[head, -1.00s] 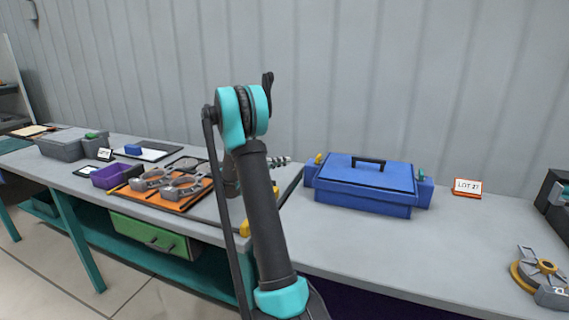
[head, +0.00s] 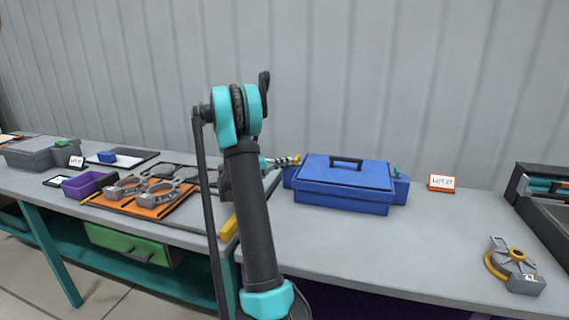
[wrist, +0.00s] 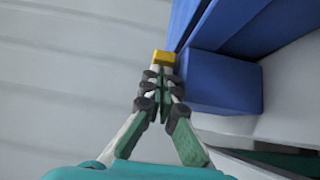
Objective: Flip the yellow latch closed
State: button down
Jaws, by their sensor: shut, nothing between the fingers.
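The blue box (head: 345,186) stands on the bench with its lid on and a black handle on top. The small yellow latch (head: 297,159) is at the box's left end, above a blue side block; it also shows in the wrist view (wrist: 163,57). My gripper (head: 290,161) is at the latch from the left, partly behind my arm. In the wrist view my gripper (wrist: 160,76) has its fingers together and empty, tips right at the latch. Whether they touch it, I cannot tell. A small green piece (head: 397,171) sits at the box's right end.
An orange tray (head: 150,208) with grey metal parts, a purple bin (head: 85,184) and a grey bin (head: 30,152) lie left. A LOT 27 sign (head: 441,183) and a grey-yellow part (head: 512,265) are right. The bench before the box is clear.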

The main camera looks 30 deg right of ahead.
aim_at(297, 165)
jog(key=shift+s+n+t, duration=0.3)
jog(key=shift+n+t, duration=0.25)
jog(key=shift+t, duration=0.3)
jog(key=shift+s+n+t, duration=0.25)
jog(key=shift+n+t, duration=0.3)
jog(key=shift+t, duration=0.3)
jog(key=shift+s+d+n+t+y, duration=0.25)
jog(key=shift+s+n+t, duration=0.4)
jog(key=shift+t, duration=0.25)
jog(key=shift+s+d+n+t+y, duration=0.25)
jog(key=shift+s+n+t, duration=0.4)
jog(key=shift+t, duration=0.25)
jog(key=shift+s+d, duration=0.35)
jog(key=shift+s, duration=0.05)
jog(key=shift+s+d, duration=0.1)
jog(key=shift+d, duration=0.05)
